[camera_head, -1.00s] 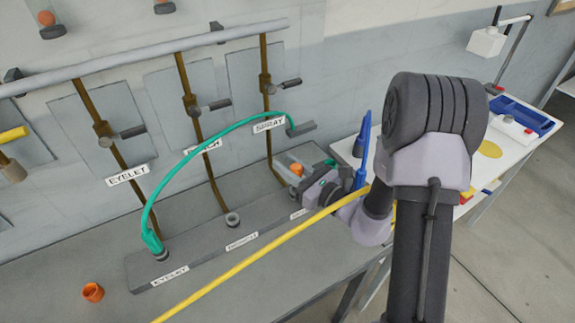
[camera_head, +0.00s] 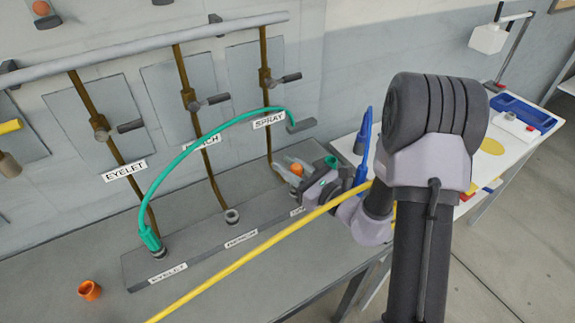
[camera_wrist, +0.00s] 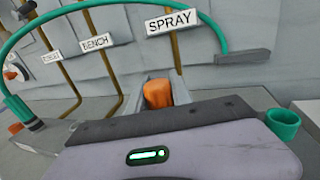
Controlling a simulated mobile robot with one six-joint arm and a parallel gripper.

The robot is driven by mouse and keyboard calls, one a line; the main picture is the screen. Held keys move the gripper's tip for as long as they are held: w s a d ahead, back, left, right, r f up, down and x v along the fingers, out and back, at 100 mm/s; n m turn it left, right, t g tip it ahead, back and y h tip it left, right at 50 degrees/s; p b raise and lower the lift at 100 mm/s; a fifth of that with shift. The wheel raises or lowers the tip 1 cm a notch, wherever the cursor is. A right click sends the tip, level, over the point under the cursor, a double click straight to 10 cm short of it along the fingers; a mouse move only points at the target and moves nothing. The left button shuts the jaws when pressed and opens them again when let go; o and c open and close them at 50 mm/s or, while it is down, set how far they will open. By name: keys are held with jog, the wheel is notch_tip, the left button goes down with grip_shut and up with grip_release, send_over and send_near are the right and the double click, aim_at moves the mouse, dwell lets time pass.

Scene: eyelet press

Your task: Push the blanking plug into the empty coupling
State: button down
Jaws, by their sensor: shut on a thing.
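My gripper (camera_head: 295,168) is shut on an orange plug (camera_head: 296,169), at the right end of the grey coupling block (camera_head: 200,262). The plug also shows in the wrist view (camera_wrist: 158,93), upright between grey fingers, below the SPRAY sign (camera_wrist: 171,22). The bench coupling (camera_head: 232,217) in the block's middle is open and empty. The eyelet coupling (camera_head: 160,252) has the green hose (camera_head: 150,238) on it. The spray coupling is hidden behind my gripper, so I cannot tell whether the plug touches it.
A loose orange cup (camera_head: 89,290) lies on the bench at the left. A green cup (camera_head: 332,162) stands right of my gripper. The green hose arches over the block to a grey handle (camera_head: 301,126). A yellow hose (camera_head: 250,256) crosses in front. Brown pipes (camera_head: 203,150) stand behind.

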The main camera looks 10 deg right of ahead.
jog(key=shift+f+b, duration=0.55)
jog(key=shift+f, duration=0.1)
jog(key=c, duration=1.1)
grip_release()
jog(key=shift+r, duration=0.2)
notch_tip(320, 180, up, 5)
jog(key=p, duration=0.4)
jog(key=shift+f, duration=0.15)
